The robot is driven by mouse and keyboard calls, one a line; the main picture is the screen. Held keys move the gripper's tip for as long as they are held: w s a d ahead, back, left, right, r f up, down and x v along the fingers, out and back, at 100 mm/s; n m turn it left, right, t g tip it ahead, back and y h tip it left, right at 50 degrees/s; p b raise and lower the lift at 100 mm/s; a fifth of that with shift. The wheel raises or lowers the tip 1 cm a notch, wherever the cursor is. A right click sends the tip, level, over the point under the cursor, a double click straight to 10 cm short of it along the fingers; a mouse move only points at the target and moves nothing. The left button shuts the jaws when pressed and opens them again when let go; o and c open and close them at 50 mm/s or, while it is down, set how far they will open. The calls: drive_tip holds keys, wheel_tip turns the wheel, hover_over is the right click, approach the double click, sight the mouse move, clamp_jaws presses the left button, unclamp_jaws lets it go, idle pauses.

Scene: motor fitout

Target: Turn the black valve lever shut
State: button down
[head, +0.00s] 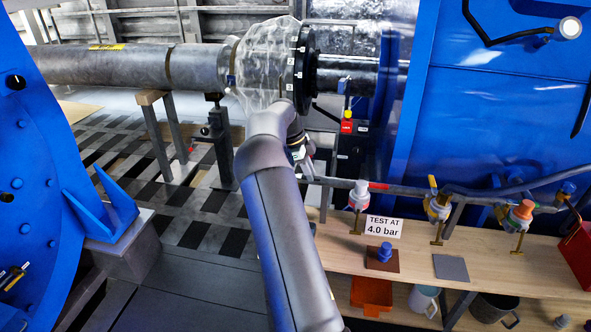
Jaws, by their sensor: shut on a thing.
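My arm reaches up from the bottom middle, and my gripper (308,168) is at its far end, just left of the bench's pipe row. The gripper is small and partly hidden behind my wrist. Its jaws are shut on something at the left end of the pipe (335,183). This fits the black valve lever, but the lever cannot be made out clearly between the jaws. Its angle cannot be told.
Valves with a red-tipped handle (359,196), a yellow handle (436,207) and an orange cap (522,213) stand along the pipe. A "TEST AT 4.0 bar" sign (384,227) is near the wooden bench (340,230). Blue machine walls (490,120) rise behind.

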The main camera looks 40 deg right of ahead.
idle(0.4)
drive_tip(key=c, duration=1.3)
unclamp_jaws()
drive_tip(key=shift+c, duration=0.2)
drive_tip(key=p+v, duration=0.3)
drive_tip(key=v, duration=1.4)
drive_tip(key=shift+r, duration=0.25)
